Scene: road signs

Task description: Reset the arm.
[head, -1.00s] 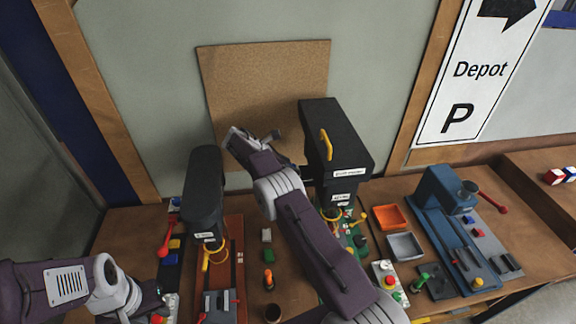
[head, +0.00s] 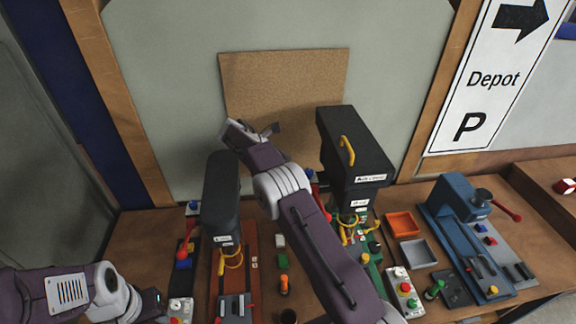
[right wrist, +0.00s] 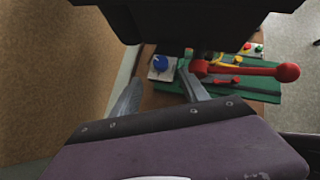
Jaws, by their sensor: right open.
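My right arm reaches up through the middle of the head view, between two black-topped presses. Its gripper (head: 250,132) is in front of the brown board, above the bench. In the right wrist view the two grey fingers (right wrist: 158,78) are spread apart with nothing between them. A red lever (right wrist: 250,69) and a blue knob (right wrist: 160,66) show beyond the fingers. My left gripper (head: 150,302) is low at the left of the head view, over the bench edge; its jaws are too small and dark to read.
The left black press (head: 221,195) and the taller right black press (head: 355,150) flank my right arm. A blue press (head: 460,205), an orange tray (head: 403,224) and a grey tray (head: 418,253) are to the right. The brown board (head: 285,85) leans at the wall.

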